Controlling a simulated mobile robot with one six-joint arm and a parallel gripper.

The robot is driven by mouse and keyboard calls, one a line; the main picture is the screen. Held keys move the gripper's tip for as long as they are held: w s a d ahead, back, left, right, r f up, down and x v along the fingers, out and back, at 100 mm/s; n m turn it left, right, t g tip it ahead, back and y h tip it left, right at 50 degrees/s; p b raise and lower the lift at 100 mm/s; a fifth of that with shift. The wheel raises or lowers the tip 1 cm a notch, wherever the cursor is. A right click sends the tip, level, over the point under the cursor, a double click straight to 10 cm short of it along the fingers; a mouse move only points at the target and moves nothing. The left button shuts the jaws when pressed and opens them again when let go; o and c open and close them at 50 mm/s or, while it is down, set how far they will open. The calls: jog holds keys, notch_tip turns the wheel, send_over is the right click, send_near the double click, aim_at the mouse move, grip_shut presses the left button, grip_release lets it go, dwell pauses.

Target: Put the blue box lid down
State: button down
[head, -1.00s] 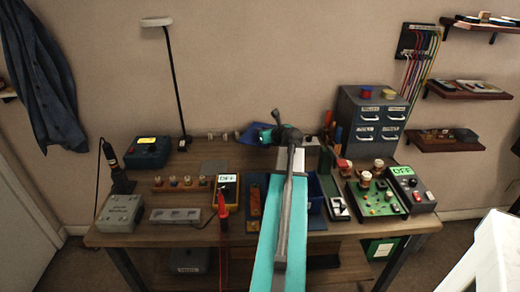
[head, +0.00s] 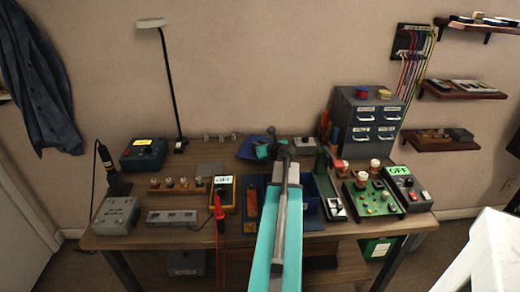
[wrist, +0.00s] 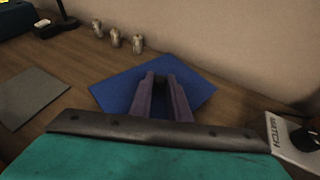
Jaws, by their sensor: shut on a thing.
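The blue box lid (head: 246,150) is a flat blue panel at the back middle of the workbench, left of my gripper (head: 270,142). In the wrist view, my gripper (wrist: 161,80) is shut on the lid (wrist: 120,88), which spreads flat on both sides of the fingers. The lid is low over the bench top or touching it; I cannot tell which. The blue box (head: 313,186) stands open in front, partly hidden behind my arm.
A grey drawer cabinet (head: 365,125) stands right of the gripper. A small grey box with a black knob (wrist: 293,137) is near the lid's right. Several small metallic pieces (wrist: 116,38) stand behind it. A flat grey plate (wrist: 30,97) lies left, with bare bench between.

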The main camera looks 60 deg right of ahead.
jog(key=shift+f, duration=0.75)
jog(key=shift+f, duration=0.15)
jog(key=c, duration=1.7)
grip_release()
jog(key=shift+o, duration=0.2)
jog(key=shift+s+r, duration=0.1)
jog(key=shift+r, duration=0.1)
jog(key=v, duration=1.1)
jog(key=shift+s+a+b, duration=0.15)
jog(key=shift+s+b, duration=0.15)
jog(key=shift+s+r, duration=0.15)
jog(key=shift+r, duration=0.1)
